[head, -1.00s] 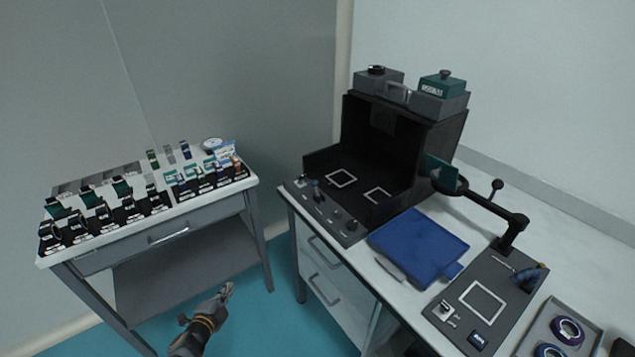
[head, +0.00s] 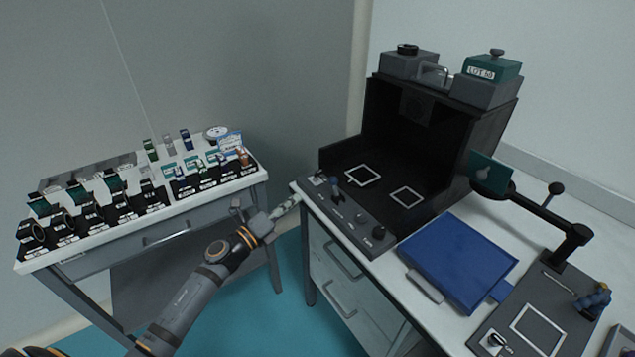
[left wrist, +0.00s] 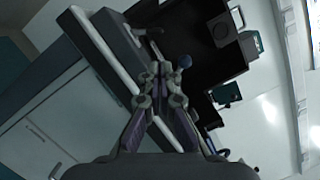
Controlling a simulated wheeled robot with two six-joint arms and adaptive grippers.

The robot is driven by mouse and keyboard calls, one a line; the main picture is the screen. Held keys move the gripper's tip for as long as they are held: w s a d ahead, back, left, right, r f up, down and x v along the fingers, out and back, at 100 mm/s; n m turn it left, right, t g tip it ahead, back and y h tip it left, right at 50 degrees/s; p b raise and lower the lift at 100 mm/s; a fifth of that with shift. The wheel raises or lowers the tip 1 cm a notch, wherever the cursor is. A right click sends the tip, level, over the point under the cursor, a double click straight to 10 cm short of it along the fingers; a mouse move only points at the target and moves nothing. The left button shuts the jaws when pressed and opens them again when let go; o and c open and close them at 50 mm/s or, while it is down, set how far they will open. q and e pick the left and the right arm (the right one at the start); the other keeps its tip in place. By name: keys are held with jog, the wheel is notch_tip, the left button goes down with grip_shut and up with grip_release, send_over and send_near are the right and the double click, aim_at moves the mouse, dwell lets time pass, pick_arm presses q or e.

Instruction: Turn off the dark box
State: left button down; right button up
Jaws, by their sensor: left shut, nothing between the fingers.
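The dark box (head: 420,130) is a black open-fronted enclosure on the right-hand table. Two white square outlines mark its floor. My left gripper (head: 290,204) is shut and empty, just left of the panel's left end, near the table corner, and apart from the lever as far as I can tell. My right gripper is not in view.
A blue flat case (head: 458,258) lies right of the panel. A black jointed arm stand (head: 540,212) rises behind it. Grey and teal boxes (head: 492,70) sit on the enclosure. The left table (head: 150,222) holds several small stands. Floor shows between the tables.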

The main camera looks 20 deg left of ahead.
aim_at(317, 191)
pick_arm(q)
jog(key=p+x, duration=0.1)
jog(key=x, duration=0.7)
jog(key=shift+w+d+p, duration=0.15)
jog(key=shift+w+p, duration=0.1)
jog(key=shift+p, duration=0.1)
jog(key=shift+w+d, duration=0.2)
jog(key=shift+w, duration=0.1)
jog(key=shift+r, duration=0.1)
